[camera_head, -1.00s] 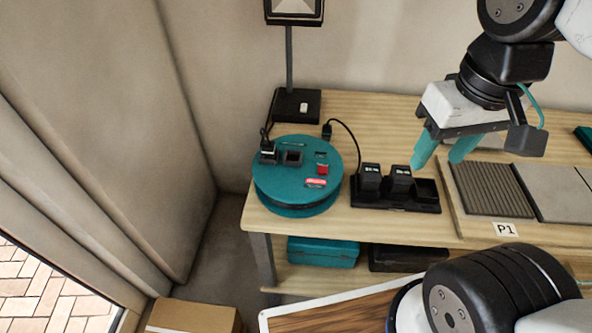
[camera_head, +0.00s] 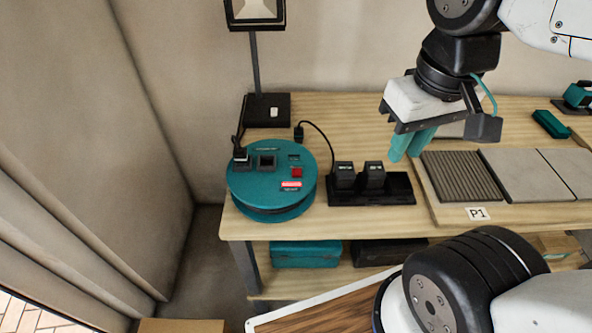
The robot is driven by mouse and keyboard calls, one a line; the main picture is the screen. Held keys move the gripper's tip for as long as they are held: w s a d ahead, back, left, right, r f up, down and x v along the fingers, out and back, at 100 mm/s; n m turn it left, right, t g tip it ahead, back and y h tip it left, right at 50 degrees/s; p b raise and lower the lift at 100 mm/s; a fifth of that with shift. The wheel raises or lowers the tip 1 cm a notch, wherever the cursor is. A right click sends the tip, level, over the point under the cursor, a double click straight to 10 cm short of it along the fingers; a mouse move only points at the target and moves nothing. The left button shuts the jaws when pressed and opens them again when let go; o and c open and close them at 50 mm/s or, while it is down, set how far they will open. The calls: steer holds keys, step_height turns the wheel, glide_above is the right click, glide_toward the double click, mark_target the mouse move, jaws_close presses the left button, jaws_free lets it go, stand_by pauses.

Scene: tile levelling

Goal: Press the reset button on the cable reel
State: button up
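The teal cable reel (camera_head: 246,198) lies flat on the left end of the workbench. A plug sits in the left socket. My gripper (camera_head: 408,154) points down to the right of the reel, beyond the battery charger, and is apart from the button. Its two teal fingers are together with nothing visible between them.
A black charger (camera_head: 400,198) with two batteries stands between reel and gripper. A lamp (camera_head: 256,65) rises behind the reel. A black cable arches from a plug behind the reel to the charger. Grey tiles (camera_head: 515,172) lie on a board at right.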

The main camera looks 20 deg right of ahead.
jaws_close()
stand_by(1.4)
